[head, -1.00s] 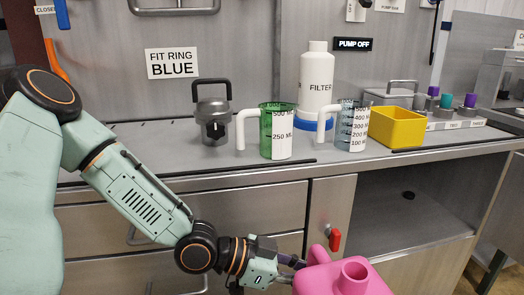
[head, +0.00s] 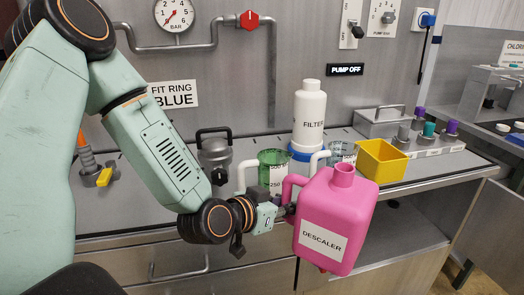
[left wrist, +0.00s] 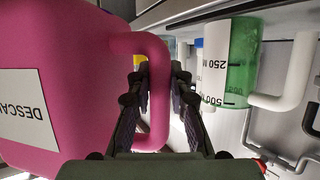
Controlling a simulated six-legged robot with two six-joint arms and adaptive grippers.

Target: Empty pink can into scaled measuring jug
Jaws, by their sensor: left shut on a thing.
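The pink can (head: 335,215), labelled DESCALER, hangs upright in front of the counter, its open spout at the top. My left gripper (head: 286,211) is shut on its handle, at the can's left side. In the left wrist view the fingers (left wrist: 158,95) close around the pink handle (left wrist: 152,90). The clear scaled measuring jug (head: 341,152) stands on the counter behind the can, mostly hidden by it. The green scaled jug (head: 272,168) stands left of it, and its front is partly hidden by my gripper. My right gripper is out of view.
A white FILTER bottle (head: 309,118) with a blue ring stands behind the jugs. A yellow bin (head: 382,162) is to the right of the clear jug. A grey lidded pot (head: 215,155) stands at the left. An open cabinet bay is below right.

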